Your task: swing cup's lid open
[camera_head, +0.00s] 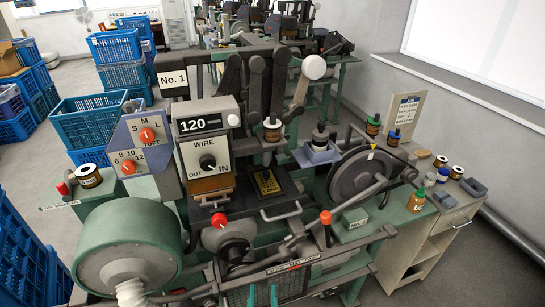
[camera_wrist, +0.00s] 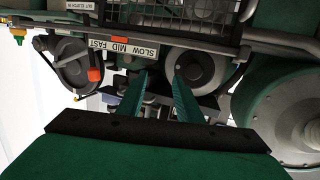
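Two small cup-like containers show in the head view. One with a dark top (camera_head: 272,130) sits on the machine front, right of the 120 panel. The other is grey with a dark rounded top (camera_head: 320,137) and stands in a lavender holder (camera_head: 318,154) to its right. Both tops look closed at this size; I cannot tell which is the cup with the lid. In the wrist view, my gripper (camera_wrist: 160,75) has two green fingers spread apart with nothing between them. It is low before the machine front, near a round dark hub (camera_wrist: 195,69). Neither container shows clearly there.
A large green drum (camera_head: 128,250) stands at left and a dark handwheel (camera_head: 360,177) at right. An orange-tipped lever (camera_head: 326,217) and a slow-mid-fast plate (camera_head: 290,266) stick out in front. Bottles stand on the right-hand cart (camera_head: 440,225). Blue crates (camera_head: 88,122) fill the left.

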